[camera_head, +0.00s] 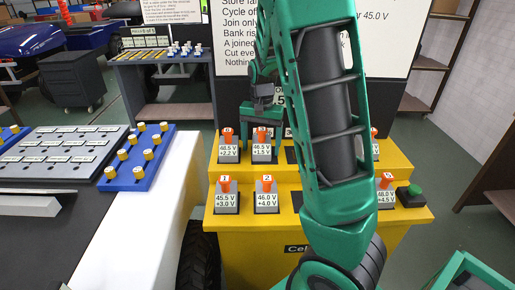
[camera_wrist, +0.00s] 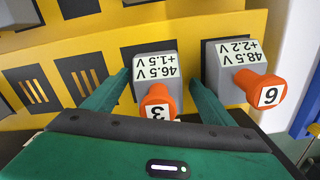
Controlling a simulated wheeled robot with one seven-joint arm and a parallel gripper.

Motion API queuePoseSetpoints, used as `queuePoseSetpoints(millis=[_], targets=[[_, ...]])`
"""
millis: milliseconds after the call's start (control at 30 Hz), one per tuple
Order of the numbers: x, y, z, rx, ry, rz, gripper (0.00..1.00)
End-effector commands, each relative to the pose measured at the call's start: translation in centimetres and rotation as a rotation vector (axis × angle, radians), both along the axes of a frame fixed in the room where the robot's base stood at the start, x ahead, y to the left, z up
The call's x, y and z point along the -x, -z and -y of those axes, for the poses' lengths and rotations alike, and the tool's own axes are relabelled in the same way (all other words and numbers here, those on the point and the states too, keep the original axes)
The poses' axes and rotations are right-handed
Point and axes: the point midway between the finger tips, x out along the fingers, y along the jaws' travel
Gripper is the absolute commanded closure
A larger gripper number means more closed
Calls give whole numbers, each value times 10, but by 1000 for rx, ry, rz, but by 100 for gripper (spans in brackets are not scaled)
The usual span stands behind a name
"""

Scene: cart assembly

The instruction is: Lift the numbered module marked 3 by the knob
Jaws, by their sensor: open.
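The module marked 3 (camera_wrist: 155,70) is a grey block with an orange knob (camera_wrist: 157,98) and a label reading 46.5 V, +1.5 V. In the head view this module (camera_head: 262,152) sits on the upper step of the yellow cart. My gripper (camera_wrist: 158,82) is open, with one green finger on each side of the module and knob in the wrist view. I see no contact between the fingers and the knob. In the head view my gripper (camera_head: 262,112) is just above and behind the knob. My arm hides part of the cart's right half.
A neighbouring module (camera_wrist: 235,65) labelled 48.5 V stands close beside one finger. Empty dark slots (camera_wrist: 80,80) lie on the other side. A green button (camera_head: 415,190) is at the cart's right end.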

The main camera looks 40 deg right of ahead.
Motion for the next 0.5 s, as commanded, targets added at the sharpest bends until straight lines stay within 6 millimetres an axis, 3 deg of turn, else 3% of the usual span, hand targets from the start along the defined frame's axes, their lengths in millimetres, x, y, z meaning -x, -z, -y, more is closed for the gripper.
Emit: queuePoseSetpoints(millis=[300,367,500], targets=[[0,6,0,0,1,1,22],[0,6,0,0,1,1,34],[0,6,0,0,0,1,68]])
